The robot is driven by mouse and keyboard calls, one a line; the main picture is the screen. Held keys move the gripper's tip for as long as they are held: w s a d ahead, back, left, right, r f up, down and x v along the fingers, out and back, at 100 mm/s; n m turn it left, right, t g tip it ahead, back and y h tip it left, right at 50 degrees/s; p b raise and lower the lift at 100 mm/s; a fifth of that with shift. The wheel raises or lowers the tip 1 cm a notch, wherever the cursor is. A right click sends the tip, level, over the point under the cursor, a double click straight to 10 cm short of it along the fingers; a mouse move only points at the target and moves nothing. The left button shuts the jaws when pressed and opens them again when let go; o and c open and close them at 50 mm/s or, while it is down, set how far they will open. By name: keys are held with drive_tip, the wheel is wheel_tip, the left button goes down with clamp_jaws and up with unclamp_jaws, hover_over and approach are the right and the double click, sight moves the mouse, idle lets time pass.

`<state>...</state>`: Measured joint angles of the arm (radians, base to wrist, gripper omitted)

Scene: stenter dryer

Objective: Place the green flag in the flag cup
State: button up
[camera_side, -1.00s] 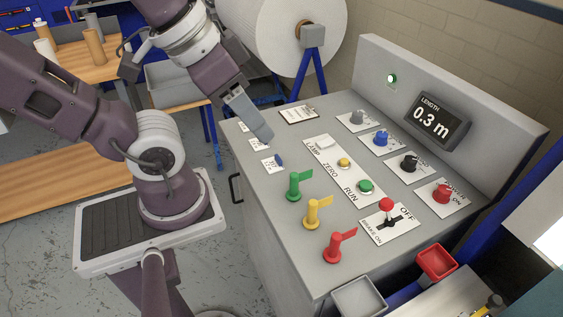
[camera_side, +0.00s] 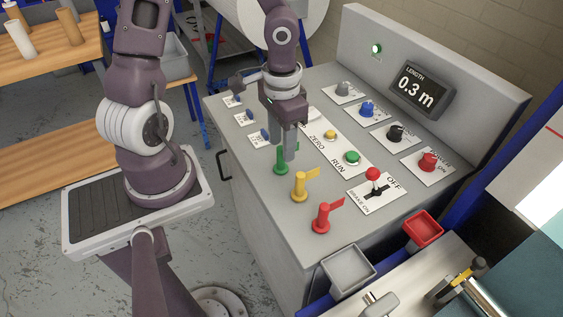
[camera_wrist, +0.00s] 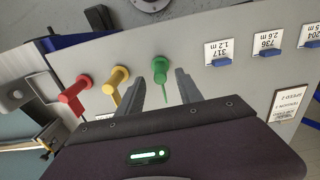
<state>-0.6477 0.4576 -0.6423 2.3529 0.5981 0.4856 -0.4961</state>
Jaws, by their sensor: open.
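The green flag (camera_side: 281,167) stands upright on the grey console top, its upper part hidden behind my gripper in the side view. My gripper (camera_side: 284,152) points down over it with its fingers apart and empty. In the wrist view the green flag (camera_wrist: 160,68) shows between and just beyond the two fingertips (camera_wrist: 155,82), with its thin flag pointing toward the palm. I cannot tell whether a finger touches it. A grey square cup (camera_side: 348,270) and a red square cup (camera_side: 424,231) sit off the console's front edge; which one is the flag cup is not marked.
A yellow flag (camera_side: 302,185) and a red flag (camera_side: 323,217) stand in a row with the green one. Blue tag holders (camera_side: 265,133) line the left side.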

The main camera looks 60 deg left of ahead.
wheel_tip(320, 180, down, 5)
drive_tip(key=shift+f, duration=0.1)
clamp_jaws()
idle(0.3)
